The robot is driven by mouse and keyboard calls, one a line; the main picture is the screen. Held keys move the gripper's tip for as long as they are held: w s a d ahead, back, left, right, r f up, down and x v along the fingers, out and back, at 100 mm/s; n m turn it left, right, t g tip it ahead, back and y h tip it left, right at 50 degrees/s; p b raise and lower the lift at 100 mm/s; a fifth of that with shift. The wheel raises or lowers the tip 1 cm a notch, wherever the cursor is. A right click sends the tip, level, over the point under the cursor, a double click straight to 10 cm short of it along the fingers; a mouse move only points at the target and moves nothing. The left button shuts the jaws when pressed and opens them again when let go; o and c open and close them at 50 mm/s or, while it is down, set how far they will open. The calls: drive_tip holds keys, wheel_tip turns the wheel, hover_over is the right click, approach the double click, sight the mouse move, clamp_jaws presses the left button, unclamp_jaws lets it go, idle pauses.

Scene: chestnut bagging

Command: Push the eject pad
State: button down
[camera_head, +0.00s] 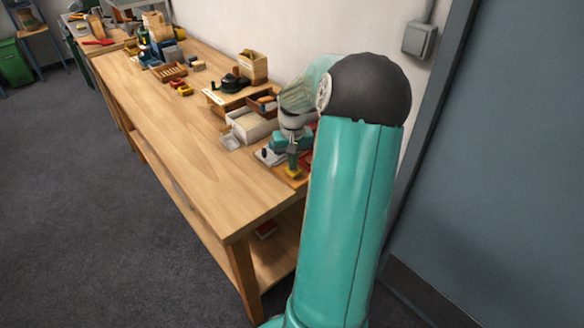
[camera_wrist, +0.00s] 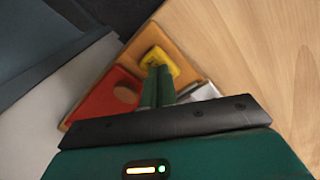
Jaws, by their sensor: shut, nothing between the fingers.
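The yellow pad (camera_wrist: 159,58), which I take for the eject pad, sits on an orange-brown wooden base (camera_wrist: 178,44) at the bench's edge. It has a dark mark on top, too blurred to read. My gripper (camera_wrist: 157,72) is shut and empty, its green fingers pointing down at the pad and covering part of it.
Beside the pad are a red block (camera_wrist: 97,97) with a brown round piece (camera_wrist: 125,93) and a pale metal part (camera_wrist: 205,92). The bench's front strip is clear.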

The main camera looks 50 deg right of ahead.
drive_tip(key=shift+f, duration=0.45)
wheel_tip(320, 180, up, 8)
idle(0.8)
